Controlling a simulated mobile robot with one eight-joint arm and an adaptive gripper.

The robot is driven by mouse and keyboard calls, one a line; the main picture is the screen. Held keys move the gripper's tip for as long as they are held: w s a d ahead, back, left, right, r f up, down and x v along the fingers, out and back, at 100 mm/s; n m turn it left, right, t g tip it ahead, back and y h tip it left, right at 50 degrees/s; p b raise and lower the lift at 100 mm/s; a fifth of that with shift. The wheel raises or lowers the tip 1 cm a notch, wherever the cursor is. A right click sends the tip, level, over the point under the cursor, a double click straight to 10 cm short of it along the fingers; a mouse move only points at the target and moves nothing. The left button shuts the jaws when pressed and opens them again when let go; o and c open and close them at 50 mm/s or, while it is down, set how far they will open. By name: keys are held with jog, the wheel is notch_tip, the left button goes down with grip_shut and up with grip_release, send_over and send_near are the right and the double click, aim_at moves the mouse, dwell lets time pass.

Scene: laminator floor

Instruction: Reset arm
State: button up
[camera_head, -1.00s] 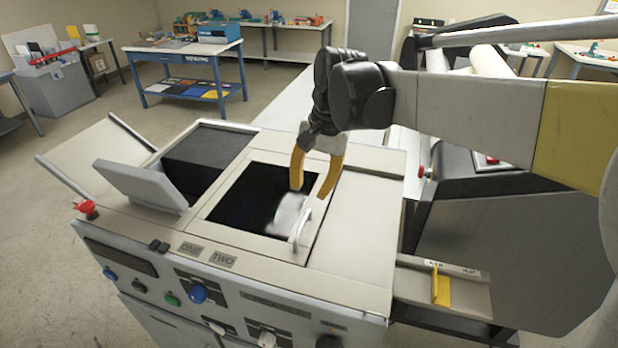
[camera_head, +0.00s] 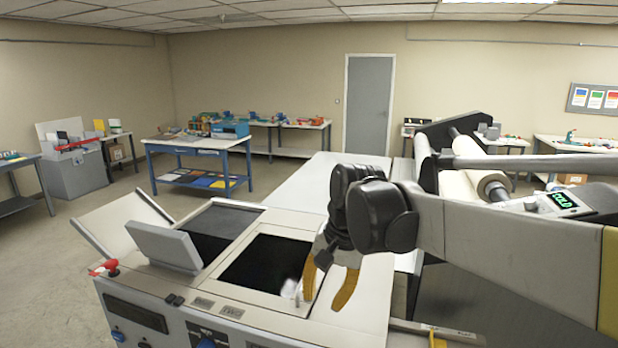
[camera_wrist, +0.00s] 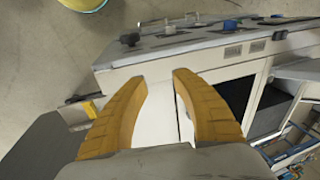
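My gripper (camera_head: 329,285) has two yellow fingers, apart and with nothing between them. In the head view it is above the right part of the machine top (camera_head: 372,290), to the right of the dark square opening (camera_head: 262,262). In the wrist view my gripper (camera_wrist: 160,85) is open over the pale machine surface (camera_wrist: 156,112). My arm reaches in from the right of the head view, with its black wrist joint near the middle.
A raised grey lid (camera_head: 165,246) and a red knob (camera_head: 104,267) are on the machine's left. A roller laminator (camera_head: 475,165) with a display reading COLD stands at the right. A blue table (camera_head: 200,145) stands behind. Open floor lies at the left.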

jog(key=s+d+f+n+t+h+b, duration=0.1)
jog(key=s+d+f+t+b, duration=0.1)
jog(key=s+d+f+b, duration=0.5)
jog(key=s+d+f+n+t+h+b, duration=0.1)
jog(key=s+d+f+n+t+b, duration=0.1)
jog(key=s+d+f+b, duration=0.6)
notch_tip(320, 180, down, 7)
jog(key=shift+d+f+t+b, duration=0.2)
jog(key=shift+d+t+b, duration=0.35)
jog(key=shift+t+b, duration=0.35)
